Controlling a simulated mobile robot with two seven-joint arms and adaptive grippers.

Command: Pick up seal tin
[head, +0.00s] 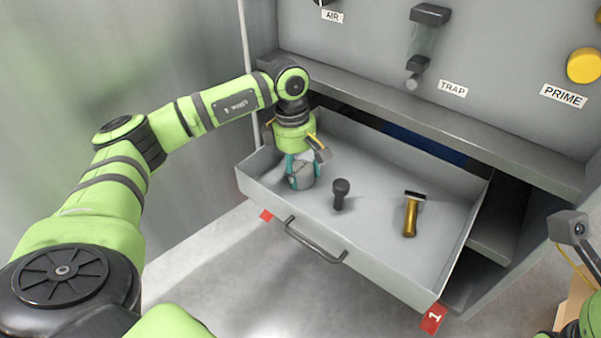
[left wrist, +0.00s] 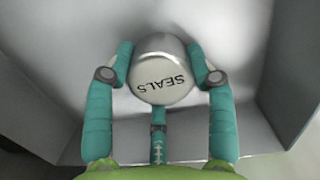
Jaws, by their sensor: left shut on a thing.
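The seal tin (left wrist: 165,80) is a silver round tin with a pale lid marked "SEALS". In the left wrist view it sits between the teal fingers of my left gripper (left wrist: 160,72), which is shut on it. In the head view the tin (head: 301,175) is in the left part of the open drawer, with my left gripper (head: 300,172) coming down on it from above. I cannot tell whether the tin touches the drawer floor. My right gripper is not clearly in view; only a part of my right arm shows at the lower right edge.
The open drawer (head: 362,252) has a front handle (head: 315,243) and red tags below. A black knobbed tool (head: 340,195) and a brass-handled tool (head: 411,214) lie in it, right of the tin. A grey ledge (head: 430,115) overhangs the drawer's back.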

